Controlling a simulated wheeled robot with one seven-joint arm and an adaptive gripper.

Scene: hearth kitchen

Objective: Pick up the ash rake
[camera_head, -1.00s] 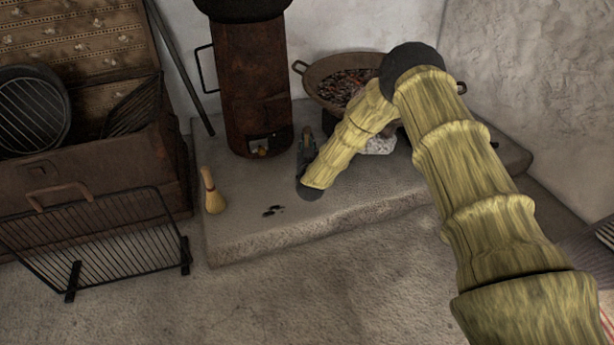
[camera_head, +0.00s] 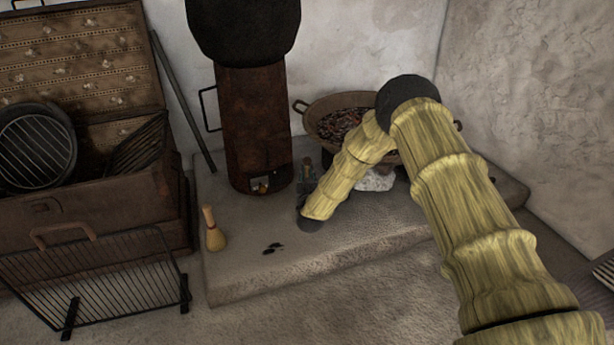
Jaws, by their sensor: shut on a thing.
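My gripper (camera_head: 306,190) is low over the stone hearth slab, just right of the rusty stove. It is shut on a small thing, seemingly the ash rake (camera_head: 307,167). Only a short brownish piece of it shows above the jaws. The rest is hidden by my gripper and forearm, or too small to tell. I cannot tell whether it touches the slab.
The stove (camera_head: 255,130) stands close left of my gripper. A wide pan of embers (camera_head: 340,105) is behind my forearm. A small brush (camera_head: 214,232) and dark bits (camera_head: 272,249) are on the slab (camera_head: 330,255). A dark rod (camera_head: 184,100) leans on the wall.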

